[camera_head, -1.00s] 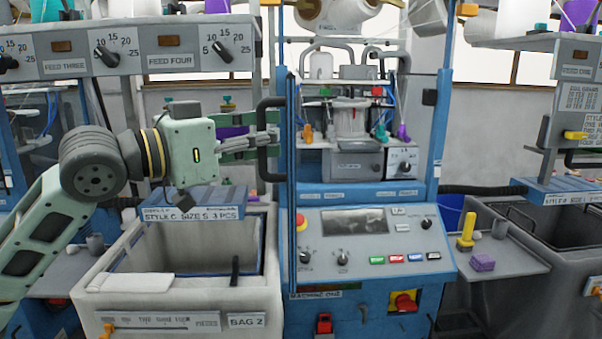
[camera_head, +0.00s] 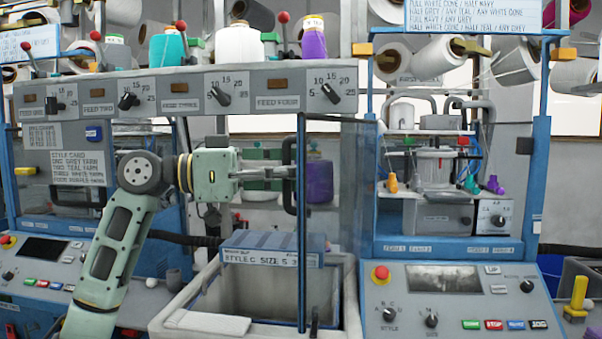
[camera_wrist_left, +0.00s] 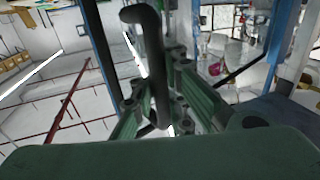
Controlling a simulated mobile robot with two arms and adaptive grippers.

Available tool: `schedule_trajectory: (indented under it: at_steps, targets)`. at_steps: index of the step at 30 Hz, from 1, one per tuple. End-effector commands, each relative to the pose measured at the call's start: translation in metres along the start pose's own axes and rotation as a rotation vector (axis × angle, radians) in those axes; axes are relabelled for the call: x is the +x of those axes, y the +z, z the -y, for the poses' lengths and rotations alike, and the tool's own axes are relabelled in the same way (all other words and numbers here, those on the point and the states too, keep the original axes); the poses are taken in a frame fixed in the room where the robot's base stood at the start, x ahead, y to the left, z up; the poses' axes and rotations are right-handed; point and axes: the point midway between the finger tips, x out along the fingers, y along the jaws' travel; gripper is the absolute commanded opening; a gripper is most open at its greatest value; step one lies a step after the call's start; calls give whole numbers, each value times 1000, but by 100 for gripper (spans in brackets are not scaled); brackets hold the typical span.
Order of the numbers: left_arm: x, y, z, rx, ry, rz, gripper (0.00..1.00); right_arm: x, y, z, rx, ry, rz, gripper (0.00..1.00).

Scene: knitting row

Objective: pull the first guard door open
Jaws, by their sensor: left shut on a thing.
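The first guard door (camera_head: 333,215) is a clear panel with a dark blue upright edge. It stands swung out to the left of the blue machine frame (camera_head: 370,160), leaving the machine's front uncovered. Its black bar handle (camera_head: 288,197) is on the door's left edge. My left gripper (camera_head: 284,173) comes in from the left and is shut on the handle. In the left wrist view, the green fingers (camera_wrist_left: 160,98) lie on either side of the dark curved handle (camera_wrist_left: 150,40). My right gripper is out of view.
The control panel (camera_head: 455,290) with an emergency button is at lower right. Feed dials (camera_head: 200,92) and yarn cones (camera_head: 240,48) run above my arm.

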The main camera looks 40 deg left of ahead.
Motion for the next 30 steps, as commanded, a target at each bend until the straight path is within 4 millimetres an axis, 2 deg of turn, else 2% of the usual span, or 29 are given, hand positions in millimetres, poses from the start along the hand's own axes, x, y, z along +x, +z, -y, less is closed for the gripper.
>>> schedule_trajectory:
  at_steps: [9,10,18,30]
  targets:
    - [1,5,-3,-6,12,14,0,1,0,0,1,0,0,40]
    - [1,5,-3,-7,12,14,9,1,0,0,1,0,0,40]
    - [0,3,-2,-4,6,10,31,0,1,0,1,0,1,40]
    - [-6,2,-1,-4,4,7,31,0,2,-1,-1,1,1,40]
